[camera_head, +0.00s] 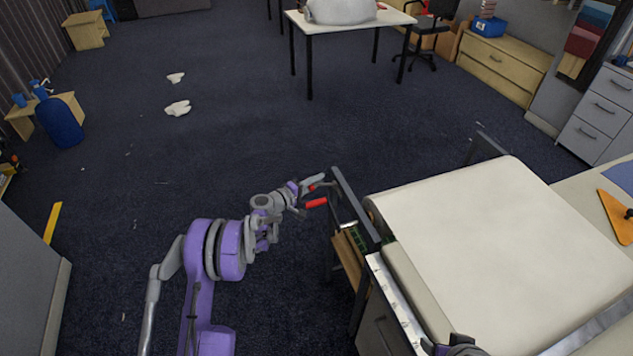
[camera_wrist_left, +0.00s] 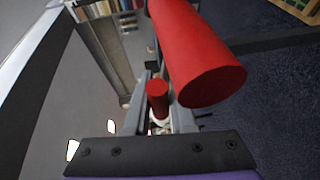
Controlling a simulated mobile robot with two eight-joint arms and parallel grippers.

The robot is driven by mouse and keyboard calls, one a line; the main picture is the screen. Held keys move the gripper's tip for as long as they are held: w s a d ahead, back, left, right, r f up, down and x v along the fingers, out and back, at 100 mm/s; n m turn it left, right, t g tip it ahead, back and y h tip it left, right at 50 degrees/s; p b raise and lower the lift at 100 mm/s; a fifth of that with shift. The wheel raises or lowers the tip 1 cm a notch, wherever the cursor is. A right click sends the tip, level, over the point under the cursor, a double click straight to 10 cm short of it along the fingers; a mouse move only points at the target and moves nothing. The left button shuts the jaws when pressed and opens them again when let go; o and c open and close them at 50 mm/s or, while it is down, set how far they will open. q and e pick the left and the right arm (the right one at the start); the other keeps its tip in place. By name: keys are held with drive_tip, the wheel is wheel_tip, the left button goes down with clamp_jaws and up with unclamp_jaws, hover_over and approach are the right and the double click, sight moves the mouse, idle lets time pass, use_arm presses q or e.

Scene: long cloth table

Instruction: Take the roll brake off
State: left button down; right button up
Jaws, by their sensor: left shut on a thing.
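My left gripper (camera_head: 314,184) reaches the end of the cloth table's frame and is shut on a small red-tipped lever (camera_head: 311,188), which looks like the roll brake. In the left wrist view the red tip (camera_wrist_left: 157,92) shows between the grey fingers (camera_wrist_left: 158,118). A larger red handle (camera_head: 316,203) sits just beside it. In the left wrist view this handle (camera_wrist_left: 205,60) is close to the camera and covers part of the fingers. The lever's pivot is hidden.
The cloth table (camera_head: 490,240) carries a wide pale cloth, with a dark end frame (camera_head: 352,205) at its left. An orange triangular piece (camera_head: 615,212) lies at the right. The carpet left of the table is mostly free, with white scraps (camera_head: 177,108) farther off.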

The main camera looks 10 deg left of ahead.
use_arm(q)
drive_tip(key=shift+r, duration=0.2)
use_arm(e)
drive_tip(key=shift+f, duration=0.2)
use_arm(q)
drive_tip(key=w+d+r+m+g+y, duration=0.1)
drive_tip(key=d+g+y, duration=0.1)
drive_tip(key=y, duration=0.1)
drive_tip(key=w+d+r+m+g+y, duration=0.1)
drive_tip(key=g+y, duration=0.1)
drive_tip(key=g, duration=0.1)
drive_tip(key=w+d+r+m+g+y+p, duration=0.1)
drive_tip(key=d+g+y, duration=0.1)
drive_tip(key=g+y, duration=0.1)
drive_tip(key=shift+w+d+r+y, duration=0.3)
drive_tip(key=shift+r, duration=0.05)
use_arm(e)
drive_tip(key=shift+w+d+r, duration=0.15)
drive_tip(key=shift+w+r, duration=0.1)
drive_tip(key=shift+r, duration=0.25)
drive_tip(key=shift+w+d+r, duration=0.1)
drive_tip(key=shift+w+r, duration=0.1)
drive_tip(key=shift+r, duration=0.25)
use_arm(q)
drive_tip(key=shift+w+d+f, duration=0.1)
drive_tip(key=shift+d, duration=0.15)
use_arm(e)
drive_tip(key=shift+w+d, duration=0.1)
